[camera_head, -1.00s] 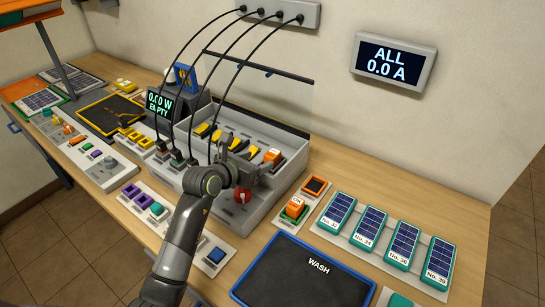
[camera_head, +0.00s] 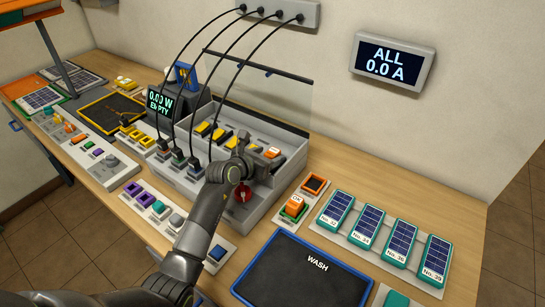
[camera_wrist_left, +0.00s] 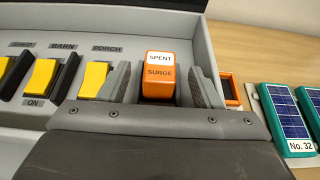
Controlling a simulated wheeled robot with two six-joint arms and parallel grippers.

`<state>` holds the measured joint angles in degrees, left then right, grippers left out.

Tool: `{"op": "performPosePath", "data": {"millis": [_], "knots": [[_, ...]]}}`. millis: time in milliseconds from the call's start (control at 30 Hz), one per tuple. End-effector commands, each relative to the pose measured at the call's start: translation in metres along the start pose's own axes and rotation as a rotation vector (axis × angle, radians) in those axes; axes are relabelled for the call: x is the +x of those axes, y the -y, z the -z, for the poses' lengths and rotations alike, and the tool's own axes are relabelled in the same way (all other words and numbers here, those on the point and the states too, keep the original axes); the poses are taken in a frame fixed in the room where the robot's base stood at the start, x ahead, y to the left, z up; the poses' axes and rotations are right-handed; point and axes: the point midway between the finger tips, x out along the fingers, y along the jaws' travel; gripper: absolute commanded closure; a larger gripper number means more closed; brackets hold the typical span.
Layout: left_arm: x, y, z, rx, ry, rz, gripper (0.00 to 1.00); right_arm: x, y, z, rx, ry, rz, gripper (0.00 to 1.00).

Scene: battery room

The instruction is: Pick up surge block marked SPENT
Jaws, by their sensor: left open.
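The surge block (camera_head: 272,152) is orange with a white top label. It sits at the right end of the row in the grey switch box (camera_head: 268,201). In the left wrist view the block (camera_wrist_left: 159,80) reads SPENT above SURGE. My left gripper (camera_head: 245,150) is over the box beside the block, its fingers partly hidden by my wrist in the head view. In the wrist view my left gripper (camera_wrist_left: 160,88) is open, one finger on each side of the block with a gap showing at the right. My right gripper is not in view.
Yellow switches (camera_wrist_left: 95,80) stand left of the block. A red knob (camera_head: 242,192) is on the box front, with black cables above.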

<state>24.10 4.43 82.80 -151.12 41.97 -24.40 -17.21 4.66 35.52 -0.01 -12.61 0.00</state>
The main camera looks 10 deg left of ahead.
Motion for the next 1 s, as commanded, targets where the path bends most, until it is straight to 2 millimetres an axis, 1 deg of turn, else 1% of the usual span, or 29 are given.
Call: {"op": "performPosePath", "data": {"millis": [133,167,533,800,867,1000], "knots": [[0.000,0.000,0.000,0.000,0.000,0.000,0.42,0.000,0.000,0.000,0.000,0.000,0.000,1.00],[0.000,0.000,0.000,0.000,0.000,0.000,0.43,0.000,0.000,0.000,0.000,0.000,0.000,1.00],[0.000,0.000,0.000,0.000,0.000,0.000,0.92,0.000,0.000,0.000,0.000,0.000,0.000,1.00],[-0.001,0.000,-0.003,0.001,0.002,0.000,0.92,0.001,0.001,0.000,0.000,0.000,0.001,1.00],[-0.003,0.000,-0.009,0.002,0.005,0.000,0.92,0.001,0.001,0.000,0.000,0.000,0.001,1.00],[-0.012,0.000,-0.031,0.004,0.008,-0.001,0.92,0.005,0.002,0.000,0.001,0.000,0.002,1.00]]}}
